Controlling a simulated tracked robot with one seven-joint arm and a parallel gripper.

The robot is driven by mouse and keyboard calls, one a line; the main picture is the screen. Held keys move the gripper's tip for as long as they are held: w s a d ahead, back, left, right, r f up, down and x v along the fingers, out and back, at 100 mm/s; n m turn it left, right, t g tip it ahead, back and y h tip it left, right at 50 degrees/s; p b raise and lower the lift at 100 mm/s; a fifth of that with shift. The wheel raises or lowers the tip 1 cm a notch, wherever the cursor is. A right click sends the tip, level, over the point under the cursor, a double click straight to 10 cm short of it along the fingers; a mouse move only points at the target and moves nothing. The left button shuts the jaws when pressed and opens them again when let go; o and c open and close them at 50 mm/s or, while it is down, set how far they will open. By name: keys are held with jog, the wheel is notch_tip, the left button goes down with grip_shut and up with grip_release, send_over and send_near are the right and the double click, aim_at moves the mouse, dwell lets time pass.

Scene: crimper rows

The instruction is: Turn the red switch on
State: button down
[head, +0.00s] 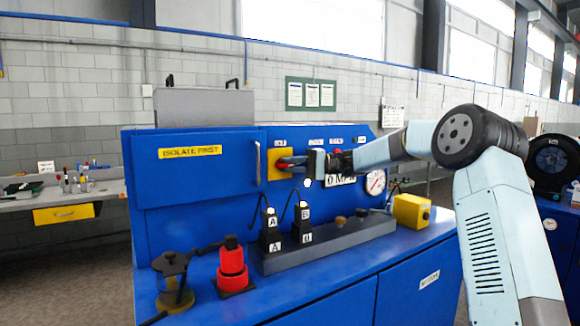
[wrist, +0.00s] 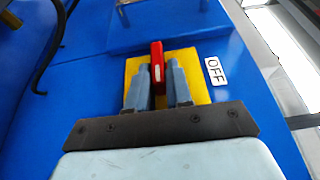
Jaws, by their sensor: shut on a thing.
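The red switch is a narrow red handle (wrist: 157,58) on a yellow plate (wrist: 195,62). In the wrist view it stands between my two grey fingertips, which are closed on its sides. A white label reading OFF (wrist: 215,70) is beside the plate. In the head view the yellow plate (head: 272,170) is on the upright blue panel, and a bit of red shows at my gripper (head: 290,164). My fingers hide much of the handle there, so its exact angle is hard to tell.
Below the panel, a grey bar (head: 335,240) carries black blocks marked with letters. A red stepped cylinder (head: 232,265), a lidded pot (head: 173,280) and a yellow box (head: 411,211) stand on the blue bench. A round gauge (head: 375,183) is right of my gripper.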

jog(key=shift+d+f, duration=0.1)
jog(key=shift+f, duration=0.15)
jog(key=c, duration=1.3)
grip_release()
jog(key=shift+o, duration=0.9)
jog(key=shift+r, duration=0.1)
jog(key=w+d, duration=0.2)
jog(key=d, duration=1.1)
jog(key=shift+w+d+f, duration=0.2)
jog(key=shift+w+d, duration=0.05)
jog(key=shift+w, duration=0.15)
